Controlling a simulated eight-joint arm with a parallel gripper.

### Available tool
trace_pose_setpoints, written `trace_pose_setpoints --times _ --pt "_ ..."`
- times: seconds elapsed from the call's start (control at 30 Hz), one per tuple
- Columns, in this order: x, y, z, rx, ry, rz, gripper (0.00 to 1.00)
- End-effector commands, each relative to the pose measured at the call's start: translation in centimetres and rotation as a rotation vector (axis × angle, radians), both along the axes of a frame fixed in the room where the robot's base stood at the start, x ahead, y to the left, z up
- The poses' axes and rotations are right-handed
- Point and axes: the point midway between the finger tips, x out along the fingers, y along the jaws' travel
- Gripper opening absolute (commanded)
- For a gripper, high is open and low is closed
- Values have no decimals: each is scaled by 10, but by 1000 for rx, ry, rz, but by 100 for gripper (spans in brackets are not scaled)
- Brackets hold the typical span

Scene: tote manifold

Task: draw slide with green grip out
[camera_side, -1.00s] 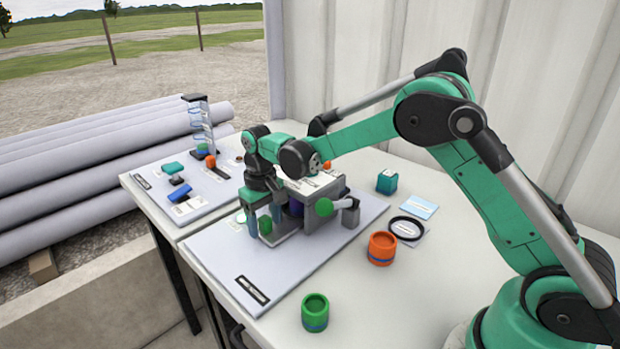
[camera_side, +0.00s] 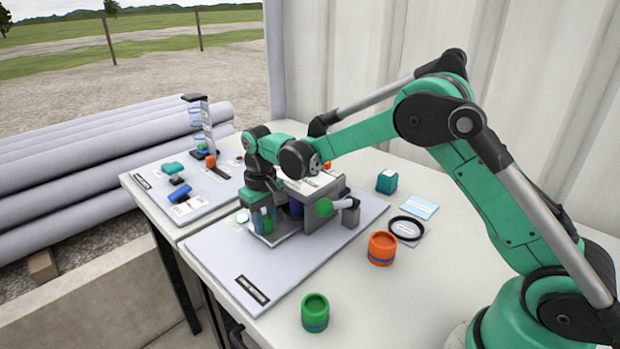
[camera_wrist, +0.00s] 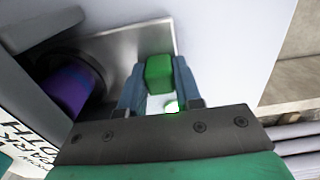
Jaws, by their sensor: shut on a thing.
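The green grip (camera_wrist: 159,72) shows in the wrist view between the two blue-grey fingers of my gripper (camera_wrist: 160,85). My gripper is shut on it. In the side view the green grip (camera_side: 266,225) shows between the fingers of my gripper (camera_side: 262,222), low at the front left of the grey housing. The slide (camera_wrist: 130,50) is a flat metal plate behind the grip, running under the housing (camera_side: 313,215). A purple cylinder (camera_wrist: 76,90) stands inside the housing; it also shows in the side view (camera_side: 296,206).
The housing stands on a pale grey board (camera_side: 225,262). A green knob on a lever (camera_side: 324,207) sticks out at its front. An orange cup (camera_side: 382,248), a green cup (camera_side: 315,312), a black ring (camera_side: 406,229) and a teal block (camera_side: 387,181) stand on the table.

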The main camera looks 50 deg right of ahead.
Motion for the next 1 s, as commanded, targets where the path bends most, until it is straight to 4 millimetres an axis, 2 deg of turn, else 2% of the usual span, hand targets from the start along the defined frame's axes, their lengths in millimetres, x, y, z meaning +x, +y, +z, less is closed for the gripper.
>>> trace_pose_setpoints --times 0.87,1.0 --pt "0 0 1 -1 1 0 0" --pt "0 16 1 0 1 4 0"
